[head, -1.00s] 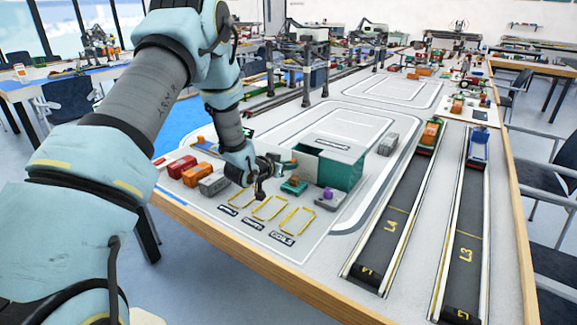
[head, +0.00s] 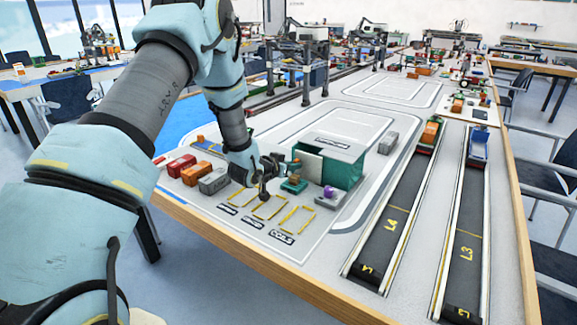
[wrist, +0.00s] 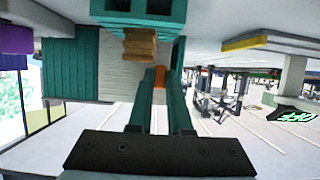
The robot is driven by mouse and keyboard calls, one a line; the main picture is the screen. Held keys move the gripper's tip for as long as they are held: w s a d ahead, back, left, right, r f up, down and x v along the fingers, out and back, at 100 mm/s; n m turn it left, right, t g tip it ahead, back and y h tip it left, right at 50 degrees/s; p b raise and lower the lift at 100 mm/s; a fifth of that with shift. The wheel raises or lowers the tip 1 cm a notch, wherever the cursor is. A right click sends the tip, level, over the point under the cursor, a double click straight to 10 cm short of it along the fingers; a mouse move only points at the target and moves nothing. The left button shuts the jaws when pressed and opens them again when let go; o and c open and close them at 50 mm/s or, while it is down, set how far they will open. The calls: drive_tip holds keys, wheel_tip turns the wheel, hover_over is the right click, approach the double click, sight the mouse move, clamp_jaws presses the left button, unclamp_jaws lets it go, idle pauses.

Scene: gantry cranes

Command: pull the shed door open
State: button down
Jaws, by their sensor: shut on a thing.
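The shed (head: 345,172) is a teal box with a pale, labelled roof, standing on the layout board. A pale panel (head: 310,164) shows at its left front; it looks like the door, but how far it stands open is hard to tell. My gripper (head: 280,167) is at that panel's left side. In the wrist view its two teal fingers (wrist: 160,80) are shut on a small orange piece, which looks like the door handle (wrist: 160,73). The pale panel (wrist: 120,70) is beside the fingers, with ribbed teal wall (wrist: 72,70) to its left.
A teal cart with an orange-brown load (head: 293,184) and a grey cart with a purple load (head: 328,194) stand close in front of the shed. Red, orange and grey containers (head: 196,174) stand left of my gripper. A grey container (head: 388,142) stands right of the shed.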

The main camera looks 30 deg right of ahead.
sight(319, 171)
drive_tip(key=s+d, duration=0.1)
drive_tip(key=s, duration=0.1)
drive_tip(key=s+d+b, duration=0.1)
drive_tip(key=s, duration=0.1)
drive_tip(key=s+d+b, duration=0.1)
drive_tip(key=s, duration=0.1)
drive_tip(key=shift+s+d, duration=0.35)
drive_tip(key=shift+d, duration=0.05)
drive_tip(key=c, duration=0.8)
unclamp_jaws()
drive_tip(key=shift+c, duration=0.2)
drive_tip(key=shift+a, duration=0.1)
drive_tip(key=b+v, duration=0.2)
drive_tip(key=v, duration=0.8)
drive_tip(key=shift+s+a+r, duration=0.15)
drive_tip(key=shift+s+a, duration=0.1)
